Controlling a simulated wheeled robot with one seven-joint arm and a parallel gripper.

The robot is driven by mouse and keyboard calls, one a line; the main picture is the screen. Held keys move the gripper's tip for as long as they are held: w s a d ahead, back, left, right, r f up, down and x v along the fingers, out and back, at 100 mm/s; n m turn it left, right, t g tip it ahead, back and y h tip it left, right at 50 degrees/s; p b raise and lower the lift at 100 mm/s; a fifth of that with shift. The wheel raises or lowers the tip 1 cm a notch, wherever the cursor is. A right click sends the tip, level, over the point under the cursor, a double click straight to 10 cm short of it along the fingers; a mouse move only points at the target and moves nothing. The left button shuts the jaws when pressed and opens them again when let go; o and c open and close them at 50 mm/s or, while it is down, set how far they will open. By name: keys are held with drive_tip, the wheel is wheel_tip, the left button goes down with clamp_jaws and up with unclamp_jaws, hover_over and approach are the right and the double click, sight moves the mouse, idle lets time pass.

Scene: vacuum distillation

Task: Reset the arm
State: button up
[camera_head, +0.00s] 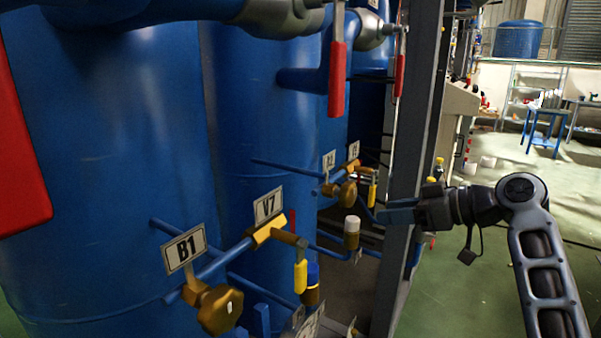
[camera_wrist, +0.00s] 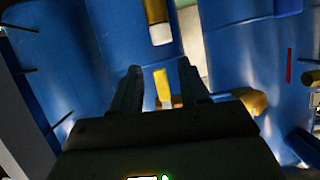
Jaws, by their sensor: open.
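My gripper (camera_head: 392,211) is at the right of the pipework in the head view, with its fingers pointing left toward the blue tanks. In the wrist view my gripper (camera_wrist: 159,82) shows two dark fingers spread apart with nothing held between them. A yellow valve handle (camera_wrist: 162,86) shows in the gap between the fingers, beyond them. I cannot tell how far away it is. My arm comes in from the lower right of the head view.
Blue tanks (camera_head: 110,130) fill the left, with valves tagged B1 (camera_head: 184,248) and V7 (camera_head: 268,205). Red handles (camera_head: 337,80) hang above. A grey upright post (camera_head: 408,130) stands close by my gripper. Open green floor (camera_head: 460,290) lies to the right.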

drive_tip(key=s+a+f+m+t+h, duration=0.1)
drive_tip(key=s+f+m+t+h, duration=0.2)
drive_tip(key=s+f, duration=0.6)
drive_tip(key=s+a+f+m+h, duration=0.15)
drive_tip(key=s+f+m, duration=0.35)
drive_tip(key=f, duration=0.8)
drive_tip(key=s+f+m+h, duration=0.2)
drive_tip(key=s+f+h, duration=0.2)
drive_tip(key=s, duration=1.3)
drive_tip(key=s+d+r+t+h, duration=0.1)
drive_tip(key=s+r, duration=0.6)
drive_tip(key=s, duration=0.4)
drive_tip(key=s+d+r+t+h, duration=0.1)
drive_tip(key=s+r, duration=0.5)
drive_tip(key=s, duration=0.6)
drive_tip(key=shift+s+r+n+t, duration=0.15)
drive_tip(key=shift+r+n+t, duration=0.2)
drive_tip(key=shift+t, duration=0.25)
